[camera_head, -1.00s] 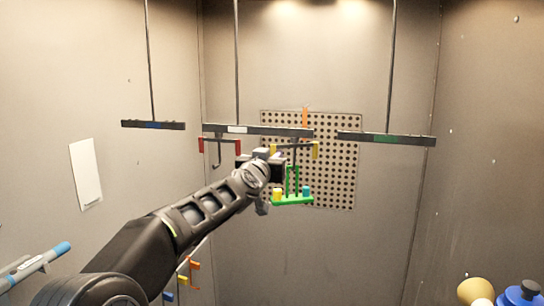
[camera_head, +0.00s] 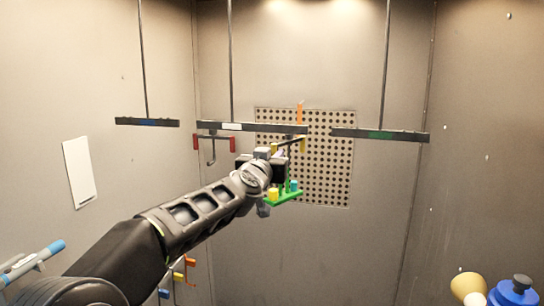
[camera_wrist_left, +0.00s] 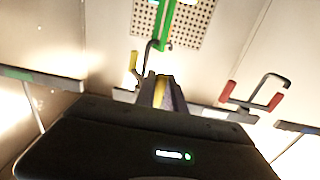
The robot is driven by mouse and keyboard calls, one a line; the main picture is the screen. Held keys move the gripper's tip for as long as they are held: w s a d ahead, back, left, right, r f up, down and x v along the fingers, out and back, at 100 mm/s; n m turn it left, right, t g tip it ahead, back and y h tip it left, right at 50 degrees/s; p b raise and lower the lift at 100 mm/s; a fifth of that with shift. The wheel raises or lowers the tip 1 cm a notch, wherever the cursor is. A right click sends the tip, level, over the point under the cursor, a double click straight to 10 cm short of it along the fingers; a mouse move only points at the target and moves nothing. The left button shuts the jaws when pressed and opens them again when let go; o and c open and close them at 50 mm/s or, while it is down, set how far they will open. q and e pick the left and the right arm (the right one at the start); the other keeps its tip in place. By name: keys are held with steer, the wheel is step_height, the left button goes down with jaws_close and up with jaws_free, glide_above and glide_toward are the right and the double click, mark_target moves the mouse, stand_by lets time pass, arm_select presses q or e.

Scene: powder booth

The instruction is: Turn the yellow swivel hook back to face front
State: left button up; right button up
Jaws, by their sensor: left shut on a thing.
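The yellow swivel hook (camera_head: 302,145) hangs under the middle bar in the head view, its crossbar slanted. In the left wrist view one yellow end (camera_wrist_left: 133,62) stands free, and another yellow part lies between my fingers. My left gripper (camera_wrist_left: 161,92) is shut on the yellow swivel hook. In the head view my own wrist partly hides the hook's near end. My right gripper is not in view.
A red hook (camera_head: 229,144) hangs close at the left on the same middle bar (camera_head: 265,128). Other bars hang left (camera_head: 147,122) and right (camera_head: 380,135). A perforated panel (camera_head: 330,175) is behind. A blue-capped bottle (camera_head: 514,292) stands at lower right.

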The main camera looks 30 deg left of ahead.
arm_select(q)
steer(key=shift+d, duration=1)
steer(key=shift+w+d, duration=0.15)
steer(key=shift+d, duration=0.3)
steer(key=shift+c, duration=0.2)
steer(key=shift+o, duration=0.2)
steer(key=shift+w+d, duration=0.2)
steer(key=shift+d, duration=0.3)
